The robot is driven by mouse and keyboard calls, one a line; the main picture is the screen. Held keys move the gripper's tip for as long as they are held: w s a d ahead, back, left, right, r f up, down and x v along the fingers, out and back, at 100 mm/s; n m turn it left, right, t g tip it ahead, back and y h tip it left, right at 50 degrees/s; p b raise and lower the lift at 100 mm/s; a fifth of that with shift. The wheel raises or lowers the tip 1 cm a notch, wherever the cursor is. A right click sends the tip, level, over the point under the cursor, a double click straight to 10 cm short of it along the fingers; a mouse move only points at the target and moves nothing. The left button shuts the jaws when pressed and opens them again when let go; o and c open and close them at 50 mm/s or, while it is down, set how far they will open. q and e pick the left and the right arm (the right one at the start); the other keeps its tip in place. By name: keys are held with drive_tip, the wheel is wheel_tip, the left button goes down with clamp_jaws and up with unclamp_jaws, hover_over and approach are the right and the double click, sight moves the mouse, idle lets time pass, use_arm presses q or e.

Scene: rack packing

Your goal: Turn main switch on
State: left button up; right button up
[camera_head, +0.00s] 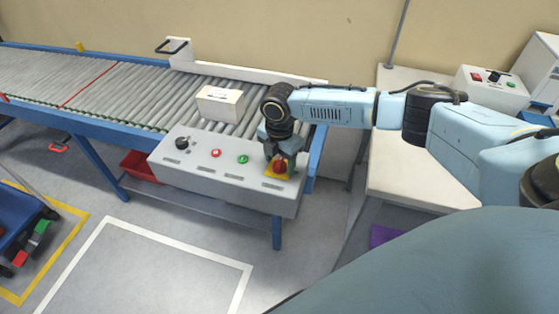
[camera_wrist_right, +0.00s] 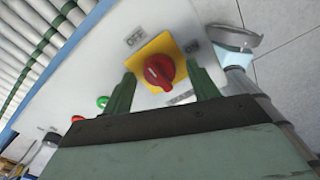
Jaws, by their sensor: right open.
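The main switch (camera_head: 279,166) is a red rotary knob on a yellow square plate at the right end of the grey control panel (camera_head: 225,180). In the right wrist view the red knob (camera_wrist_right: 158,70) lies between the two fingers, with OFF printed at its upper left and ON at its right. Its white pointer mark slants toward the upper left. My right gripper (camera_head: 278,152) is over the switch in the head view. In the right wrist view my right gripper (camera_wrist_right: 163,88) is open, one finger on each side of the knob. I cannot tell whether they touch it. My left gripper is not in view.
The panel also carries a black knob (camera_head: 182,143), a red button (camera_head: 215,153) and a green button (camera_head: 242,159). A white box (camera_head: 220,103) sits on the roller conveyor (camera_head: 110,85) behind. A white table (camera_head: 415,165) stands at the right.

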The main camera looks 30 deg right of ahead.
drive_tip(key=shift+f, duration=0.1)
drive_tip(key=shift+c, duration=0.5)
drive_tip(key=c, duration=0.9)
drive_tip(key=shift+m+p, duration=0.6)
drive_tip(key=shift+p, duration=0.35)
drive_tip(key=m+p, duration=0.4)
drive_tip(key=shift+a+r+p, duration=0.1)
drive_tip(key=shift+r+p, duration=0.1)
drive_tip(key=shift+p, duration=0.1)
drive_tip(key=m+p, duration=0.3)
drive_tip(key=shift+m, duration=0.4)
drive_tip(key=m+p, duration=0.1)
drive_tip(key=m, duration=0.1)
drive_tip(key=shift+m+p, duration=0.4)
drive_tip(key=m+p, duration=0.2)
drive_tip(key=m, duration=0.1)
drive_tip(key=shift+f, duration=0.1)
drive_tip(key=shift+m+p, duration=0.6)
drive_tip(key=shift+m, duration=1)
drive_tip(key=shift+f, duration=0.1)
